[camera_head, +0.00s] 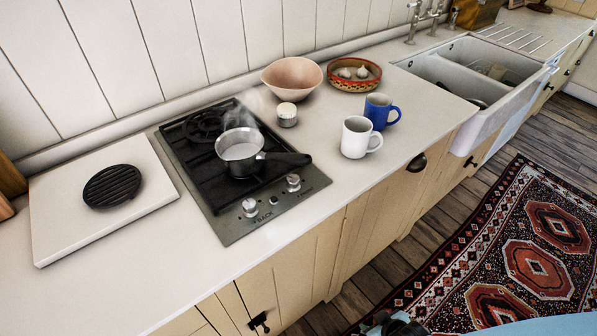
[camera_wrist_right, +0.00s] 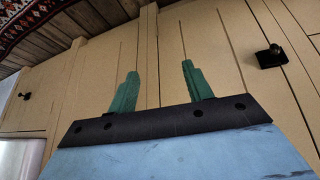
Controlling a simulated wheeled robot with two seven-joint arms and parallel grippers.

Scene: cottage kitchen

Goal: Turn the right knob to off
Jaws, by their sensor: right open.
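The black gas hob (camera_head: 225,225) is set in the counter, with two silver knobs on its front strip. The right knob (camera_head: 293,182) stands just below the saucepan's black handle; its pointer direction is too small to tell. The left knob (camera_head: 250,207) is nearer the hob's front left corner. A steaming steel saucepan (camera_head: 241,150) with pale liquid sits on the hob. My right gripper (camera_wrist_right: 160,67) is open and empty, its green fingers apart before the cabinet fronts. In the head view only a dark part of it shows at the bottom edge, well away from the knobs. My left gripper is not in view.
A white mug (camera_head: 355,138), a blue mug (camera_head: 378,108), a small lidded jar (camera_head: 287,114) and a pink bowl (camera_head: 291,78) stand right of the hob. A white board (camera_head: 75,215) with a black trivet (camera_head: 112,186) lies left. The counter before the hob is clear.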

